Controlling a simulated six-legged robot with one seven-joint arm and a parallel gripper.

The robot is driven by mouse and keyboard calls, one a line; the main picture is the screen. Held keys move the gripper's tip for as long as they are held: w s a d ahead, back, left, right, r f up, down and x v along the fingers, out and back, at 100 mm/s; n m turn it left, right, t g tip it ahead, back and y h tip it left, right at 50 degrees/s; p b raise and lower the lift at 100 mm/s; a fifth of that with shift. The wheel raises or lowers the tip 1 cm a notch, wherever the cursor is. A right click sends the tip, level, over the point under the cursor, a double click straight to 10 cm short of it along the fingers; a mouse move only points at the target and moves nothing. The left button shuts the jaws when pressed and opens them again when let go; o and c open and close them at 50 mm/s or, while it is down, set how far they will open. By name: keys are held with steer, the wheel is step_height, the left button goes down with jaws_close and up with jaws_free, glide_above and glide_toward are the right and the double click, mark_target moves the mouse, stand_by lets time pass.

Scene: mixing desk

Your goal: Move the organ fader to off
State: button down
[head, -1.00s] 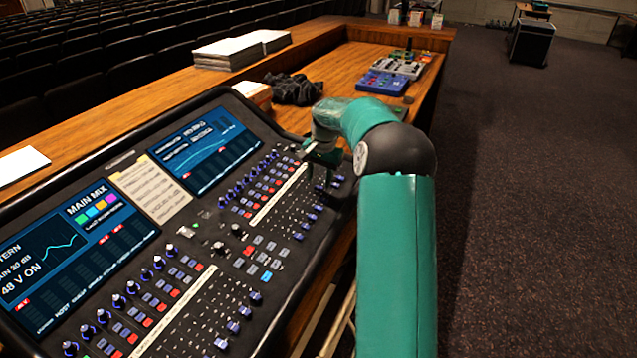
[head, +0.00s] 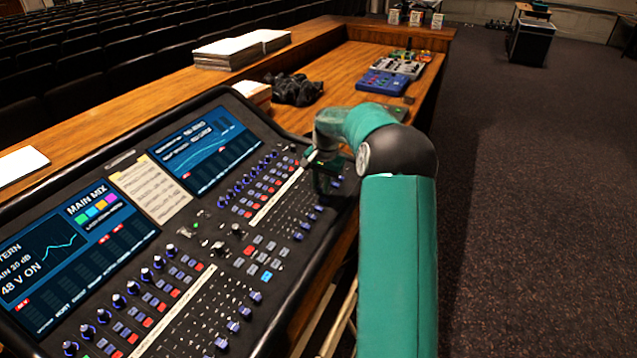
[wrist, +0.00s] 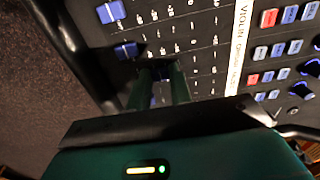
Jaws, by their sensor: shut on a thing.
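The mixing desk (head: 222,232) has a white label strip (wrist: 238,45) with small print; "VIOLIN" and "ORGAN" can be made out in the wrist view. My gripper (wrist: 160,72) is down at the fader area beside the strip. Its two fingers are shut on a fader cap, mostly hidden between them, so its position and label row are hard to tell. In the head view my gripper (head: 322,184) is over the far right fader bank.
Rows of red and blue buttons (wrist: 268,18) and dark knobs (wrist: 302,90) lie beyond the strip. Other blue faders (head: 234,326) stand on the near bank. A blue box (head: 382,83) and paper stacks (head: 228,52) rest on the wooden desk behind.

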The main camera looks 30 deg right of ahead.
mark_target(330, 196)
steer(key=shift+s+d+f, duration=0.1)
steer(key=shift+s+d, duration=0.35)
steer(key=shift+s, duration=0.3)
steer(key=shift+s+d+f, duration=0.1)
steer(key=shift+s+d, duration=0.35)
steer(key=shift+s, duration=0.3)
steer(key=c, duration=1.2)
jaws_free()
steer(key=shift+s, duration=0.1)
steer(key=shift+c, duration=0.2)
steer(key=shift+r, duration=0.1)
step_height(330, 196, up, 14)
steer(key=s, duration=0.1)
steer(key=shift+d+f, duration=0.2)
steer(key=shift+d, duration=0.1)
